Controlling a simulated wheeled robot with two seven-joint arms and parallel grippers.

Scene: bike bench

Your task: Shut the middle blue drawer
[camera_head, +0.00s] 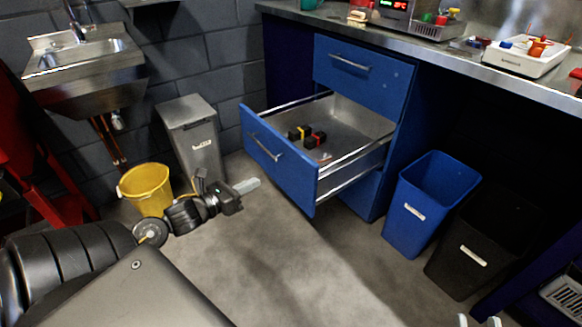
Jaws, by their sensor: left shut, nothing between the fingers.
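The middle blue drawer (277,160) is pulled well out of the blue cabinet under the bench. Its front has a silver handle (264,147) and its metal rails show. Several small black, yellow and red items (307,137) lie inside it. My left gripper (250,185) is shut and empty, low in front of the drawer. Its pale fingertips are just left of the drawer front and look apart from it. Two pale tips at the bottom right edge look like my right gripper (479,321); the rest is cut off.
The top blue drawer (362,77) is shut. A yellow bucket (145,189) and a grey bin (191,137) stand left, near my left arm. A blue bin (429,203) and a black bin (484,242) stand right of the cabinet. The floor before the drawer is clear.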

